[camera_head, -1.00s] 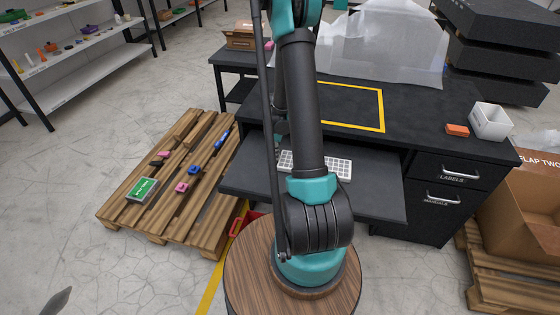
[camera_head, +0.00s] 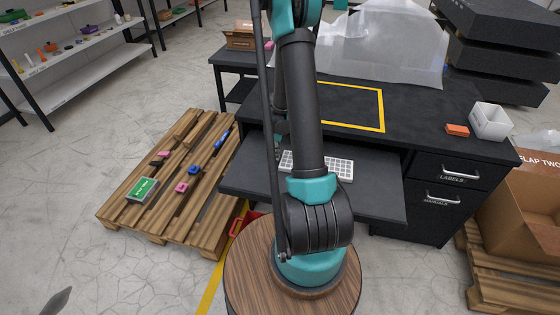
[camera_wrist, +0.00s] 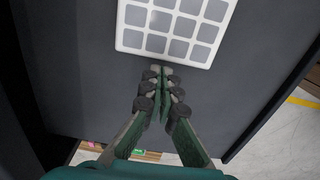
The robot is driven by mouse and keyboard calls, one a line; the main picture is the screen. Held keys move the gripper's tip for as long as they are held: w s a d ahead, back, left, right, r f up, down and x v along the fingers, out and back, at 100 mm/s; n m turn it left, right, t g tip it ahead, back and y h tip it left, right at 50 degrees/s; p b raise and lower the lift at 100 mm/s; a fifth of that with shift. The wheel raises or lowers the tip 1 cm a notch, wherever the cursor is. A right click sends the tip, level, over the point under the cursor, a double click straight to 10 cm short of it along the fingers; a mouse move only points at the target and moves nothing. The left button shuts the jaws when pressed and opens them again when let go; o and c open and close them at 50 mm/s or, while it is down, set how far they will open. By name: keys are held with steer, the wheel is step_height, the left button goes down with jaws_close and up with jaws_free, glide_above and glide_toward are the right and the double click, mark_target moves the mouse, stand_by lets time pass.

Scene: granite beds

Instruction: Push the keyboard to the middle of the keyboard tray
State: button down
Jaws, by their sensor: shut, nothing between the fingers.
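The keyboard (camera_head: 340,168), white with grey keys, lies on the dark pulled-out keyboard tray (camera_head: 378,196). My arm covers the keyboard's middle in the head view. My gripper (camera_wrist: 161,72) is shut and empty. In the wrist view its fingertips are at the near edge of the keyboard (camera_wrist: 178,28), touching it or almost so. In the head view the gripper (camera_head: 279,152) shows partly beside my arm, at the keyboard's left end. Bare tray shows on both sides of the keyboard.
The desk top (camera_head: 420,118) with a yellow-taped rectangle overhangs the tray's back. Drawers (camera_head: 450,190) stand right of the tray. A wooden pallet (camera_head: 170,200) with small items lies at the left. An open cardboard box (camera_head: 525,210) is at the right.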

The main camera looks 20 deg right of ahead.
steer(key=shift+r, duration=0.1)
steer(key=shift+r, duration=2.45)
step_height(320, 180, up, 12)
steer(key=s+a+m+t, duration=0.2)
steer(key=s+a+m, duration=0.2)
steer(key=s, duration=0.6)
steer(key=s+a+m+t, duration=0.2)
steer(key=s+a+m, duration=0.2)
steer(key=s+m, duration=0.3)
steer(key=shift+s+a+f, duration=0.15)
steer(key=shift+s+f, duration=0.3)
steer(key=shift+s, duration=1.7)
